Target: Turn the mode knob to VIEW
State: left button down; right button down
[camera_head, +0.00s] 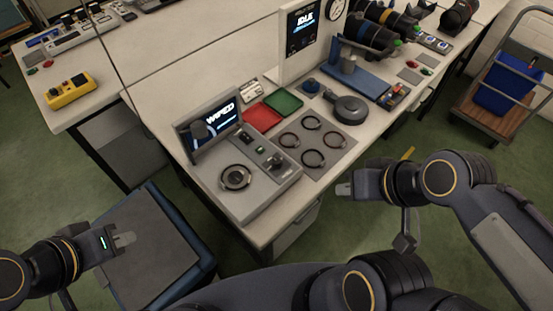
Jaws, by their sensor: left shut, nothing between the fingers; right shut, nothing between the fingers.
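A grey console (262,196) stands at the near edge of the white bench, with a tilted screen (222,118) that appears to read "WIPED". On its top are a round ringed socket or dial (236,178) and, to the right, a panel with a small dark knob (275,160). I cannot tell for certain which control is the mode knob, and its labels and setting are too small to read. My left gripper (125,239) is shut and empty, low at the left, apart from the console. My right gripper (342,189) is shut and empty, right of the bench edge.
A grey mat with several dark rings (312,122) lies right of the console. Red (262,116) and green (284,101) trays are behind it. A black round device (350,109) is further right. A dark-topped blue-edged stand (150,255) is below my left gripper. A cart with a blue bin (508,85) stands far right.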

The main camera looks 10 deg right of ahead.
jog(key=c, duration=2.1)
grip_release()
jog(key=shift+c, duration=0.2)
jog(key=shift+o, duration=1.1)
jog(key=shift+w, duration=0.1)
jog(key=shift+o, duration=1.4)
jog(key=shift+w+d, duration=0.1)
jog(key=shift+w, duration=0.25)
jog(key=o, duration=0.5)
jog(key=w, duration=0.2)
jog(key=w+g+h, duration=0.1)
jog(key=w, duration=0.1)
jog(key=w+m+g, duration=0.1)
jog(key=w, duration=0.2)
jog(key=shift+d+f+b, duration=0.25)
jog(key=shift+f+b, duration=0.05)
jog(key=shift+b, duration=0.05)
jog(key=m+g+h+b, duration=0.1)
jog(key=m+g+h, duration=0.2)
jog(key=g, duration=0.1)
send_over(277, 160)
notch_tip(277, 160, down, 12)
jog(key=shift+s+f, duration=0.1)
jog(key=shift+f, duration=0.15)
jog(key=shift+f+p, duration=0.6)
jog(key=shift+f, duration=3.35)
